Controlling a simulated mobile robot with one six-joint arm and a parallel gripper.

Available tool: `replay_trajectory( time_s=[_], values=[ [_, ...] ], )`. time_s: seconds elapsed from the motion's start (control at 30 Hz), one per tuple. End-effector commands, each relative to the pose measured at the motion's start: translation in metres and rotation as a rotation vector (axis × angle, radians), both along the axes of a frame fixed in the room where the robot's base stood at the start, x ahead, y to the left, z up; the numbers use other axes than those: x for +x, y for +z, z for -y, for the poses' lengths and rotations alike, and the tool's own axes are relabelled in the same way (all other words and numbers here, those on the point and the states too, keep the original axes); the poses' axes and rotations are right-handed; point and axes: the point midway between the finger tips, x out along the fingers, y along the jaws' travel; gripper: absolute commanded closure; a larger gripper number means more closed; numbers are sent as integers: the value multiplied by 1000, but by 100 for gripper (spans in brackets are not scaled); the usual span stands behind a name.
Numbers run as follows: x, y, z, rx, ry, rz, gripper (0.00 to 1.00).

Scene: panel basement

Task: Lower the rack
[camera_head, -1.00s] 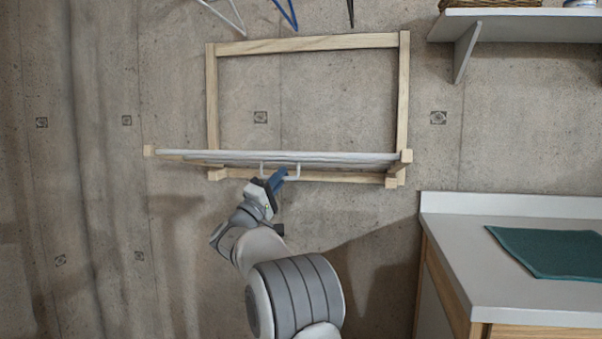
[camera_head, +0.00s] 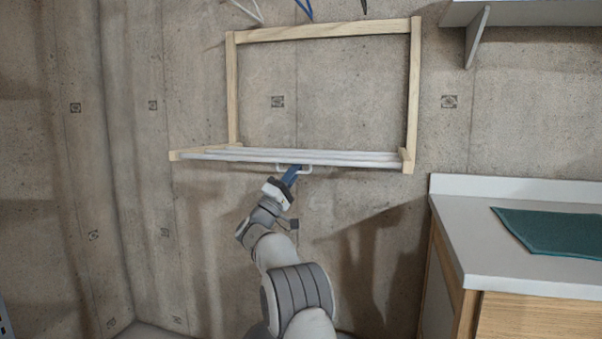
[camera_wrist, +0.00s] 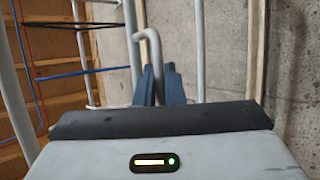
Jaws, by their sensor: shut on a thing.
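The rack is a wooden wall frame (camera_head: 233,90) with a fold-down part of white rods (camera_head: 230,154) that stands out from the wall at the frame's lower end. A white handle (camera_head: 305,169) hangs at the middle of the front rod. My gripper (camera_head: 291,174) is at this handle from below. In the wrist view my gripper's blue fingers (camera_wrist: 159,85) are shut on the white handle (camera_wrist: 150,42). The fingers hide part of the handle's bar.
A counter (camera_head: 455,213) with a green cloth (camera_head: 555,230) stands at the right. A shelf (camera_head: 540,15) is on the wall above it. Hangers (camera_head: 304,9) hang at the top. The floor left of my arm looks clear.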

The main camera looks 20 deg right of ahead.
Motion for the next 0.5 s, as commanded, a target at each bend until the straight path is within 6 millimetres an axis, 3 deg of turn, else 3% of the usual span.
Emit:
replay_trajectory(
  time_s=[0.13, 0.17, 0.3, 0.4, 0.5],
  values=[
    [2, 0, -4, -6, 8, -4, 100],
    [2, 0, -3, -5, 7, -4, 89],
    [1, 0, 1, -5, 1, -4, 77],
    [0, 0, 4, -4, -4, -3, 70],
    [-1, 0, 6, -3, -8, -3, 70]
  ],
)
